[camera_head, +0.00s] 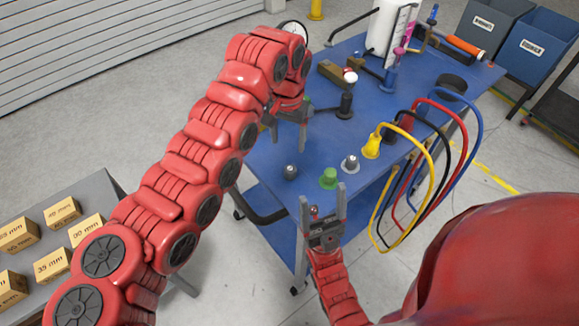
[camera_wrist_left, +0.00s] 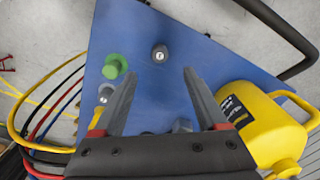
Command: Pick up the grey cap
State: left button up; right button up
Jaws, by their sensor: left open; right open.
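A dark grey cap (camera_head: 290,172) stands on the blue table near its front left corner. It also shows in the left wrist view (camera_wrist_left: 160,54), just beyond and between my left fingertips. A second grey cap with a pale base (camera_head: 350,164) stands further right; it appears in the left wrist view (camera_wrist_left: 105,93), left of the fingers. A green cap (camera_head: 329,178) stands between them in the head view. My left gripper (camera_head: 289,144) is open and empty, pointing down above the table, behind the dark grey cap. My right gripper (camera_head: 323,193) is open and empty at the front edge.
A yellow plug (camera_head: 372,146) and looped cables (camera_head: 432,165) crowd the table's right edge. A yellow jug (camera_wrist_left: 250,118) is close to my left gripper. A black-handled tool (camera_head: 346,103) and a white container (camera_head: 385,28) stand further back. Labelled boxes (camera_head: 50,265) sit lower left.

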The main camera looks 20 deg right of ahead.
pick_arm(q)
jog(key=p, duration=0.3)
send_over(290, 169)
jog(key=f, duration=0.9)
jog(key=shift+s+a, duration=0.15)
jog(key=shift+a, duration=0.25)
jog(key=shift+d+f+p, duration=0.1)
jog(key=shift+f+p, duration=0.1)
jog(key=shift+p, duration=0.1)
jog(key=f, duration=0.1)
jog(key=f+p, duration=0.1)
jog(key=f, duration=0.1)
jog(key=shift+d+f, duration=0.2)
jog(key=shift+d, duration=0.1)
jog(key=shift+f+p, duration=0.3)
jog(key=shift+f, duration=0.5)
grip_shut()
